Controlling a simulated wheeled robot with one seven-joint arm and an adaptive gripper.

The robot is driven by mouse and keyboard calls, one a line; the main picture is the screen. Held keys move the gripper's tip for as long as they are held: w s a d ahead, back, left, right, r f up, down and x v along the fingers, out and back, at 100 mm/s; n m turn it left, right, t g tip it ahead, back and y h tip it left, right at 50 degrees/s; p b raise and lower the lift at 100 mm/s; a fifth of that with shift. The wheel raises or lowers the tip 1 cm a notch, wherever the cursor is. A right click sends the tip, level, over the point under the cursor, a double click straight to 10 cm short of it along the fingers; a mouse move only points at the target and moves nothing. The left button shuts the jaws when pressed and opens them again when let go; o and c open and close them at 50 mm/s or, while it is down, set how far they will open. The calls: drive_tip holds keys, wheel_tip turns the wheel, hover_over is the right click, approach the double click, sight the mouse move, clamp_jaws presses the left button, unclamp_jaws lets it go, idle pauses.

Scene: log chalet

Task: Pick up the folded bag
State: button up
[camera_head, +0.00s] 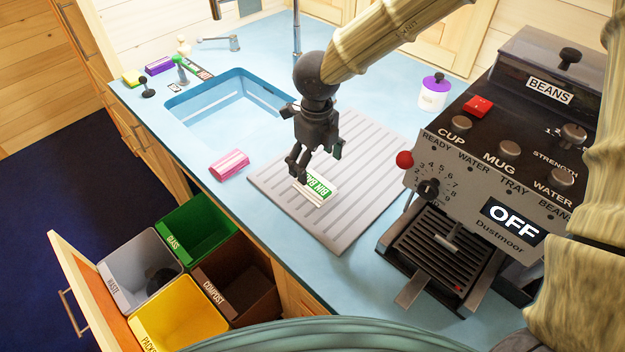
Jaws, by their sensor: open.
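The folded bag (312,195), white with a green panel lettered "BIN BAG", lies flat on the grey ribbed draining board beside the sink. My gripper (317,166) is open and hangs over the bag's far edge, fingers pointing down. One finger is to the left of the bag and the other to its upper right. The nearer finger hides part of the bag's left end. I cannot tell whether the fingertips touch the bag or the board.
The draining board (355,140) is otherwise clear. A pink striped item (229,165) lies left, near the sink (225,110). The coffee machine (490,170) stands close on the right. An open drawer of sorting bins (180,305) is at lower left.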

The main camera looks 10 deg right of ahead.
sight(315, 183)
drive_tip(key=shift+s+f, duration=0.25)
drive_tip(key=shift+s, duration=0.45)
drive_tip(key=w+f, duration=0.1)
drive_tip(key=f, duration=0.1)
drive_tip(key=w+f+p, duration=0.1)
drive_tip(key=shift+f, duration=0.35)
drive_tip(key=shift+s+a+f+p, duration=0.1)
drive_tip(key=shift+s+f+p, duration=0.3)
drive_tip(key=shift+f, duration=0.4)
drive_tip(key=shift+s+f, duration=0.2)
drive_tip(key=shift+s, duration=0.05)
drive_tip(key=shift+f, duration=0.25)
drive_tip(key=shift+w+f, duration=0.25)
drive_tip(key=shift+w, duration=0.15)
drive_tip(key=shift+s+r, duration=0.15)
drive_tip(key=shift+s, duration=0.05)
drive_tip(key=c, duration=0.8)
